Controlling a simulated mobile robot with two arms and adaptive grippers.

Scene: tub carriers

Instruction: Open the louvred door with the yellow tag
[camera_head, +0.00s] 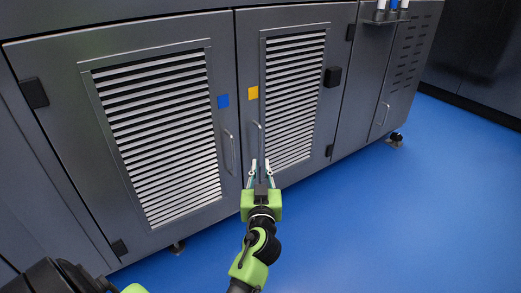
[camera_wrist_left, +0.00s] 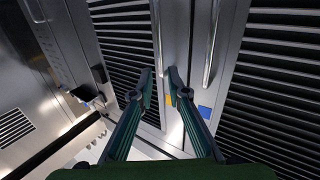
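The louvred door with the yellow tag (camera_head: 243,60) is the right one of two grey doors in the head view and looks shut. Its yellow tag (camera_head: 253,92) sits left of the louvres, above a thin upright bar handle (camera_head: 260,137). My left gripper (camera_head: 261,163) is at the lower end of this handle with its fingers apart. In the left wrist view the fingers (camera_wrist_left: 160,78) are open, with the handle (camera_wrist_left: 157,35) lined up with the gap. I cannot tell whether the bar is between them. The yellow tag (camera_wrist_left: 168,100) is partly hidden. My right gripper is not in view.
The left louvred door (camera_head: 222,150) has a blue tag (camera_head: 223,101) and its own handle (camera_head: 229,152) close by. A black block (camera_head: 333,77) sits at the yellow-tag door's right edge. The blue floor (camera_head: 400,210) in front is clear.

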